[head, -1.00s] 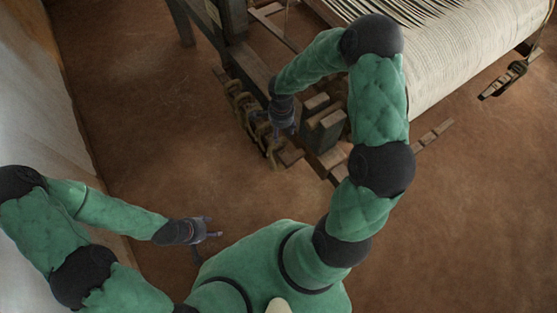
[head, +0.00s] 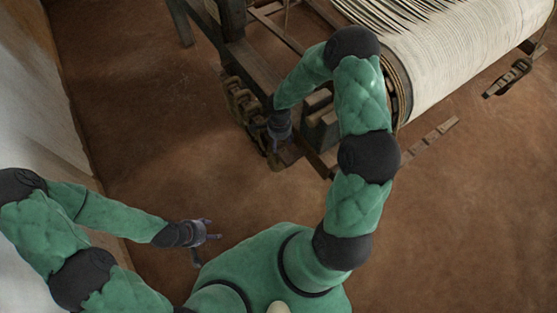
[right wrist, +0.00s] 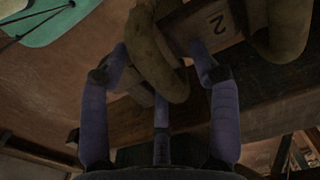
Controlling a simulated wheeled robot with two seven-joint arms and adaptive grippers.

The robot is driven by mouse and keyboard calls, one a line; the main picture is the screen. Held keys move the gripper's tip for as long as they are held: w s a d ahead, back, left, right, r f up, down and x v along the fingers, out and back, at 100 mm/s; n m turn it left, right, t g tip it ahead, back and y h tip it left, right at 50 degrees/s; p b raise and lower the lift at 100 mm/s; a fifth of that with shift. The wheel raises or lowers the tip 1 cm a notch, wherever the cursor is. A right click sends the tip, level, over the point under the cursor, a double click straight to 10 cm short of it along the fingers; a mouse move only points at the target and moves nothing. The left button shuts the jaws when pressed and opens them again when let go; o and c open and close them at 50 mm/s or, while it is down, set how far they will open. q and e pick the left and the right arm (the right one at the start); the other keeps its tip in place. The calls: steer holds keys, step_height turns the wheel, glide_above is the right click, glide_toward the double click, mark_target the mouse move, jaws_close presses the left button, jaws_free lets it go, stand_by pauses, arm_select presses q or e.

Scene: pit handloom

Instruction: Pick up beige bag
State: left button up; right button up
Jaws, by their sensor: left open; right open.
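I cannot make out a thing that is plainly a beige bag. In the head view a row of brownish loops (head: 238,98) runs along the loom's near left side. My right gripper (head: 275,142) is at the row's lower end and hides part of it. My left gripper (head: 210,232) is open and empty above the floor at lower left.
The wooden loom frame (head: 258,66) and its roll of pale cloth (head: 460,60) fill the top right. Wooden blocks (head: 322,118) stand right beside my right gripper. A pale wall (head: 40,120) borders the left. The brown floor (head: 150,130) between is clear.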

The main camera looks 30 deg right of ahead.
jaws_close()
steer(key=shift+w+r, duration=0.1)
steer(key=shift+r, duration=0.45)
steer(key=shift+a+r+p, duration=0.1)
steer(key=shift+r+p, duration=0.65)
steer(key=shift+r, duration=0.65)
steer(key=s+a, duration=0.1)
steer(key=a, duration=1.6)
steer(key=shift+s+a+p, duration=0.15)
steer(key=shift+a+p, duration=0.2)
steer(key=shift+a, duration=0.05)
